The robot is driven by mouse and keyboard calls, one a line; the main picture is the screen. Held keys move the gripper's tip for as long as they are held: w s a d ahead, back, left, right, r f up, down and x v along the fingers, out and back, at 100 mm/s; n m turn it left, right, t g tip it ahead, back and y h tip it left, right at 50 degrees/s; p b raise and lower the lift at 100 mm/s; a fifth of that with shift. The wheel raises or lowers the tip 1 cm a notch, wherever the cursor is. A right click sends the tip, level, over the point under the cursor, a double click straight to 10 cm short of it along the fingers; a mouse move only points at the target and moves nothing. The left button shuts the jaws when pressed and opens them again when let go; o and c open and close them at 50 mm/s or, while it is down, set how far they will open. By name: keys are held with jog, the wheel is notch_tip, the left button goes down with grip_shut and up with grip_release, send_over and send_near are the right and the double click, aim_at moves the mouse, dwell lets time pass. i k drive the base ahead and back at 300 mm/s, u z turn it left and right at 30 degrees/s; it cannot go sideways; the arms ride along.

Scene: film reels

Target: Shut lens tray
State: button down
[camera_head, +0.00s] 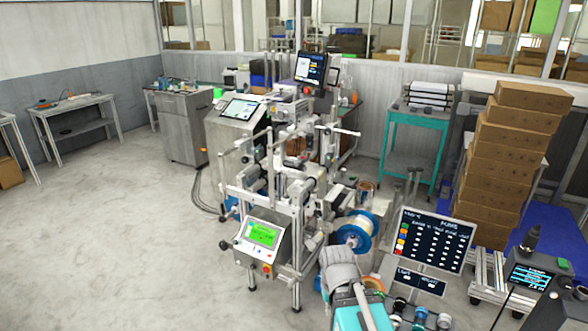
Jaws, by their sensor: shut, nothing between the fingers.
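I cannot pick out a lens tray for certain in the head view. Several small round dark and pale pieces (420,316) sit at the bottom edge, right of centre, partly cut off by the frame. I cannot tell whether they belong to the tray. A grey and teal body, which looks like part of my arm, rises from the bottom edge just left of them. No gripper fingers can be made out.
A film-reel machine (290,190) with a green-screen panel (264,234) stands in the middle. A dark display board (436,238) stands right of the teal body. Stacked cardboard boxes (505,150) and a turquoise cart (412,125) are at right.

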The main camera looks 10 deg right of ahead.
aim_at(298, 163)
jog(key=u, duration=0.1)
jog(key=i, duration=1)
jog(key=z, duration=0.1)
